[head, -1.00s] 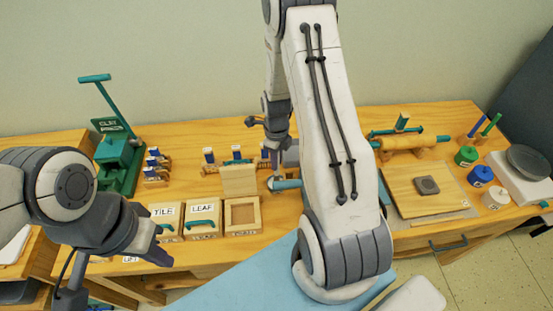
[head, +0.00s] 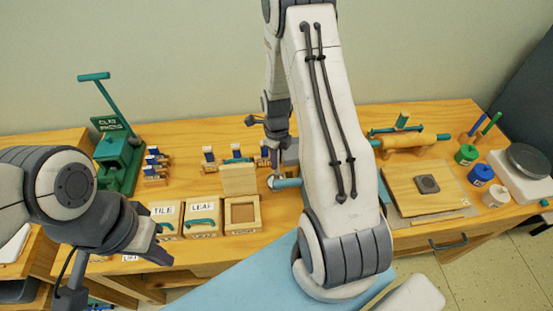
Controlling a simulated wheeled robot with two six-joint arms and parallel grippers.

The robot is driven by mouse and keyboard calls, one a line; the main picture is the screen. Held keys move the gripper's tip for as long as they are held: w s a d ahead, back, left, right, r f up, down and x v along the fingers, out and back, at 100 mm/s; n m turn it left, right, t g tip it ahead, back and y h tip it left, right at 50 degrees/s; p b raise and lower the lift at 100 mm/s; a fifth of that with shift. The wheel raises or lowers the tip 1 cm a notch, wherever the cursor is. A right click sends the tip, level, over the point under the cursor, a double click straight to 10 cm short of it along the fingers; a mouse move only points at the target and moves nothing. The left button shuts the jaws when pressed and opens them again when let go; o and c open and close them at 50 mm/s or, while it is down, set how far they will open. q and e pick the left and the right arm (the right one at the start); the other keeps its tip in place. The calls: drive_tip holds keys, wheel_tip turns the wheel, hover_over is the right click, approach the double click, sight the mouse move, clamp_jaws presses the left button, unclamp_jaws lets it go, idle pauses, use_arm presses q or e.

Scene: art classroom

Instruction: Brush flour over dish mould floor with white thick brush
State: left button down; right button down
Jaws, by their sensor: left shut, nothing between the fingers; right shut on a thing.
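My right gripper (head: 278,153) points down behind and right of the mould. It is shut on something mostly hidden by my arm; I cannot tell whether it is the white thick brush. My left gripper (head: 160,249) is shut and empty, in front of the TILE box. No flour can be made out.
A green clay press (head: 120,160) stands at the left. At the right are a rolling pin (head: 408,143), a board (head: 405,190), coloured pots (head: 480,175) and a scale (head: 520,180).

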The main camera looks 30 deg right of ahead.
drive_tip(key=shift+f, duration=0.4)
idle(1.0)
drive_tip(key=shift+r, duration=0.1)
drive_tip(key=shift+r+p, duration=2.65)
drive_tip(key=shift+r, duration=0.75)
drive_tip(key=shift+r, duration=0.1)
